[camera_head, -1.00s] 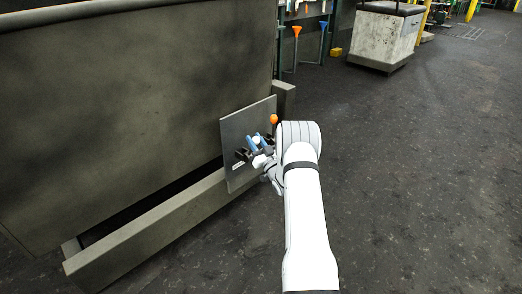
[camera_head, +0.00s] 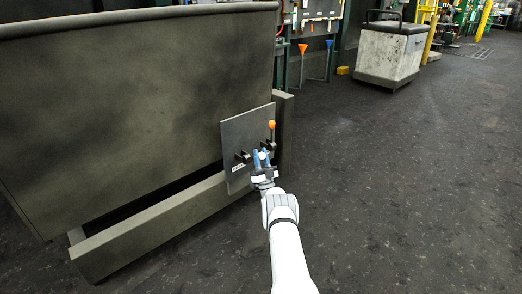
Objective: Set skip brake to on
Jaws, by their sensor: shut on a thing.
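A grey square panel (camera_head: 240,130) is fixed on the low frame of a large dark skip. Two lever mounts sit on it. A lever with an orange knob (camera_head: 271,125) stands up on the right mount. A second lever with a white knob (camera_head: 262,155) is at the left mount, below and left of the orange one. My gripper (camera_head: 262,156) has its blue fingers on either side of the white knob and is shut on that lever. A small white label (camera_head: 237,169) is at the panel's lower left, too small to read. The fingers hide most of the held lever's shaft.
The large dark skip (camera_head: 130,90) fills the left, with its frame beam (camera_head: 150,230) low along the floor. A pale block-like cabinet (camera_head: 390,55) stands at the back right. Orange and blue funnel-topped stands (camera_head: 303,50) are behind the skip. The dark floor to the right is clear.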

